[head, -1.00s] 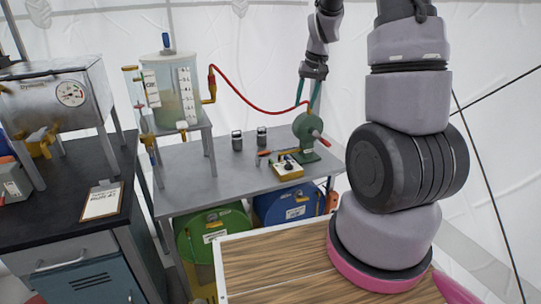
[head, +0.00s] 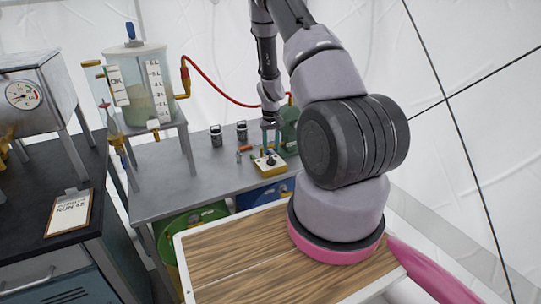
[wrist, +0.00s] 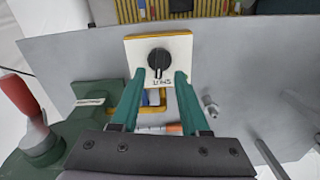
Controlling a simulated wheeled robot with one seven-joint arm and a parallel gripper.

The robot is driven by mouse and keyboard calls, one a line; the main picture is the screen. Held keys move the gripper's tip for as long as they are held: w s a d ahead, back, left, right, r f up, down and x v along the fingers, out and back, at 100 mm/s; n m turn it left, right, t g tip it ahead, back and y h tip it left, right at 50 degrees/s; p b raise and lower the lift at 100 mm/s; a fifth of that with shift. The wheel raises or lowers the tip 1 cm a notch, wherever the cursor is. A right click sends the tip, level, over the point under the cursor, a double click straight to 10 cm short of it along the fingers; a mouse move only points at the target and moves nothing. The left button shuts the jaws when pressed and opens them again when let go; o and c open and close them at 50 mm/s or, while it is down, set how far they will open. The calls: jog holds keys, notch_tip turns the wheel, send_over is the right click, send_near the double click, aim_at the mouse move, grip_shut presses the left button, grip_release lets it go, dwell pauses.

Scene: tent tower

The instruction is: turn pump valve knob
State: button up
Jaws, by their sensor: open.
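A small white and yellow box (head: 263,166) sits on the grey metal table. The wrist view shows a round black knob (wrist: 158,62) with a white pointer line on its face (wrist: 182,47), and lettering I cannot read surely. My gripper (head: 270,142) is above the box in the head view. In the wrist view its two green fingers (wrist: 160,76) are open and empty, with the tips on either side of the knob's near side and apart from it. The head view does not show the knob's setting clearly.
A green pump (head: 289,122) with a red hose (head: 215,88) stands behind my gripper; its red handle (wrist: 22,98) shows at left in the wrist view. Black-capped jars (head: 216,136) and a clear tank (head: 142,85) stand to the left. An orange-handled item (wrist: 165,128) lies near the box.

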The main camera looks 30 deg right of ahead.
aim_at(271, 157)
jog(key=shift+f, duration=2)
grip_shut()
jog(key=m, duration=0.5)
jog(key=shift+m, duration=0.4)
jog(key=m, duration=0.5)
jog(key=shift+m, duration=0.4)
